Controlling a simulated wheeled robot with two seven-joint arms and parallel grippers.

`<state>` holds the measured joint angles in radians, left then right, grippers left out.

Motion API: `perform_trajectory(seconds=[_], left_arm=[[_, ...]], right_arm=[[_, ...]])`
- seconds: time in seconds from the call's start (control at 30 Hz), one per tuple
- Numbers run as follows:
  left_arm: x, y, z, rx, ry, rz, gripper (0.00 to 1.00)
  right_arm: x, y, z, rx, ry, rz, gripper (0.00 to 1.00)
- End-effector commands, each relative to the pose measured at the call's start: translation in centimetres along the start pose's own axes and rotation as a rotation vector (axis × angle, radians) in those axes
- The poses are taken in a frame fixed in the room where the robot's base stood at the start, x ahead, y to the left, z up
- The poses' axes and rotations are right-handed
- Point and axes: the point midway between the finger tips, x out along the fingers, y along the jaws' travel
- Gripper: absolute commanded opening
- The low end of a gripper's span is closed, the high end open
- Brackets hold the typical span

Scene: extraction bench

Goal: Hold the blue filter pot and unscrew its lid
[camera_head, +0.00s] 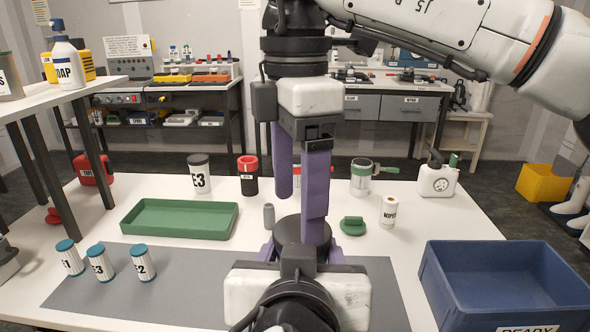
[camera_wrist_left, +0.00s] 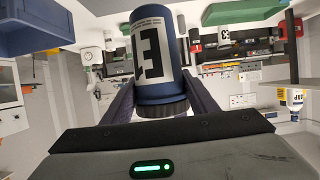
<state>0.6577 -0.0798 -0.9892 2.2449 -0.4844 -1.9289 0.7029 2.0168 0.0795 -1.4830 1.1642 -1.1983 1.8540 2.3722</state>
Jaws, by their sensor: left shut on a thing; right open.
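In the head view the dark round lid top (camera_head: 290,232) shows at the lower middle, and the pot's body is mostly hidden. My left gripper (camera_head: 301,252) is shut on the pot there. My right gripper (camera_head: 299,205) is open and points down over the lid, one finger overlapping it in the picture. I cannot tell if it touches.
A green tray (camera_head: 180,234) lies to the left, and several small blue-capped jars (camera_head: 102,266) stand on the grey mat (camera_head: 195,293). A blue crate (camera_head: 430,270) is at the right. A green lid (camera_head: 352,227) and a white WIPES tub (camera_head: 389,212) stand near the right gripper.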

Motion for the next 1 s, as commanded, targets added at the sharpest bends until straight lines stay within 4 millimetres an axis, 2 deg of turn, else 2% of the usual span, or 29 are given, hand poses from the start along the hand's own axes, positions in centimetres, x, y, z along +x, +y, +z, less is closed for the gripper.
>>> perform_trajectory(seconds=[0.1,0.23,0.6,0.67,0.87,1.0], left_arm=[[0.0,0.0,-0.1,-0.001,0.002,0.000,0.00],[0.0,0.0,-0.1,-0.001,0.002,0.000,0.00],[0.0,0.0,-0.1,-0.001,0.002,0.000,0.00],[0.0,0.0,-0.1,-0.001,0.002,0.000,0.00],[-0.1,0.1,0.0,0.000,0.001,0.002,0.00],[-0.1,0.1,0.0,0.001,0.001,0.005,0.00]], right_arm=[[1.9,-0.1,0.0,-0.001,0.002,-0.003,0.73],[3.2,0.0,0.0,-0.001,0.002,-0.002,0.73],[3.9,0.0,-0.1,-0.001,0.004,0.000,0.73],[3.9,0.0,-0.1,-0.001,0.004,0.000,0.67],[3.8,0.1,0.0,0.000,0.004,0.003,0.33],[3.8,0.1,0.0,-0.028,0.004,0.006,0.31]])
